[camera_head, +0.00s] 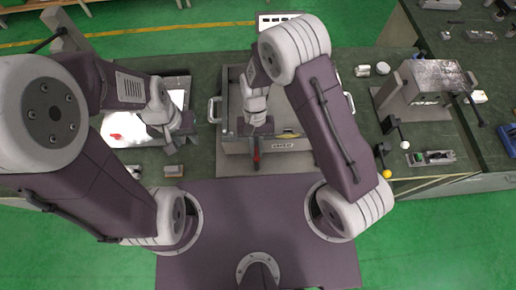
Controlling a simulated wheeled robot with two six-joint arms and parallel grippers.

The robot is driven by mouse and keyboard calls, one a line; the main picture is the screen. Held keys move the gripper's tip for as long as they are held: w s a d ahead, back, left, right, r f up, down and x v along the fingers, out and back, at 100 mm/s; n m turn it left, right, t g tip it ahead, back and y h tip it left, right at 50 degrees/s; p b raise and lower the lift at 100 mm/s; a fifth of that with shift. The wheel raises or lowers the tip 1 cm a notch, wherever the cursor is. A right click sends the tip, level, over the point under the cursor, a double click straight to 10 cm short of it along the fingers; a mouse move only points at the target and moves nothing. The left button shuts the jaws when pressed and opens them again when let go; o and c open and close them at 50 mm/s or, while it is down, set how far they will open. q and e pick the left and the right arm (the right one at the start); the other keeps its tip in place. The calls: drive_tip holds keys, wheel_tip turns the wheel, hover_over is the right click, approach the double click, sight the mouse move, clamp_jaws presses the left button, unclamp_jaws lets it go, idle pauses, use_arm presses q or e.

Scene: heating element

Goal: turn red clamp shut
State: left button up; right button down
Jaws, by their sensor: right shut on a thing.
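The red clamp (256,160) is a small dark-red handle at the front edge of the grey metal box (284,146) in the middle of the bench. My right gripper (256,140) points down over the front of the box and is shut on the red clamp; its fingertips are small and partly hidden by the wrist. My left gripper (172,144) is over the right side of the bright tray on the left, apart from the box. Its fingers are too small to tell whether they are open.
The bright tray (108,124) on the left holds a small red item (115,136). The box has side handles (214,110). Green floor lies in front.

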drive_tip(key=shift+s+f, duration=0.1)
idle(0.3)
drive_tip(key=c, duration=1.4)
unclamp_jaws()
drive_tip(key=shift+c, duration=0.2)
drive_tip(key=b+v, duration=0.1)
drive_tip(key=v, duration=0.8)
drive_tip(key=shift+b, duration=0.3)
drive_tip(key=shift+d, duration=0.1)
